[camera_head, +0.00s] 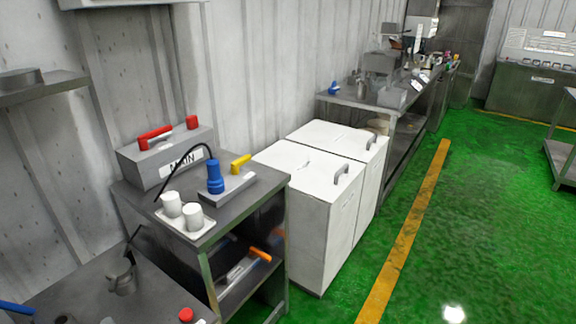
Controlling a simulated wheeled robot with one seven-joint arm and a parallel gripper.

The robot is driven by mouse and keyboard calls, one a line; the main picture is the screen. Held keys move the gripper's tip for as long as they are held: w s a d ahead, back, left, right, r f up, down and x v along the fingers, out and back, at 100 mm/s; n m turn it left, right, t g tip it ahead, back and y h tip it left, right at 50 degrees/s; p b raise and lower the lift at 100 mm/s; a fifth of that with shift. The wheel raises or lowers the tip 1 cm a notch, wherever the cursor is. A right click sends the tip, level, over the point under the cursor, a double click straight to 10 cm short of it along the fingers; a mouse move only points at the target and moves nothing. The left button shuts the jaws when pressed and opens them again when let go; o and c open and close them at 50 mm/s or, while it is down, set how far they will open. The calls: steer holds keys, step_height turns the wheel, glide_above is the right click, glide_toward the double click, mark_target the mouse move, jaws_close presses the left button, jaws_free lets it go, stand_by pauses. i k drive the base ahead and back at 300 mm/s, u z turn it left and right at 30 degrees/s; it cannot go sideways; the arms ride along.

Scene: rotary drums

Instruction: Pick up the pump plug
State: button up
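A blue plug-like piece (214,178) stands upright on a low grey block (232,188) on a metal bench top, and it looks like the pump plug. A black cable arcs from its top down to the left. A yellow handle (241,163) is on the same block, just right of the blue piece. Whether the blue piece is seated in the block or only rests on it, I cannot tell. My gripper does not show in this view.
Behind the plug is a grey box labelled MAIN (165,160) with red handles. In front are two white cylinders (182,210) on a white plate. White cabinets (322,165) stand to the right. The green floor (470,220) beyond the yellow line is clear.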

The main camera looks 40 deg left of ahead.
mark_target(215, 179)
steer(key=u, duration=0.35)
steer(key=i, duration=1.15)
steer(key=u, duration=0.95)
steer(key=i, duration=1.25)
steer(key=u, duration=1.7)
steer(key=i, duration=0.6)
steer(key=u, duration=0.65)
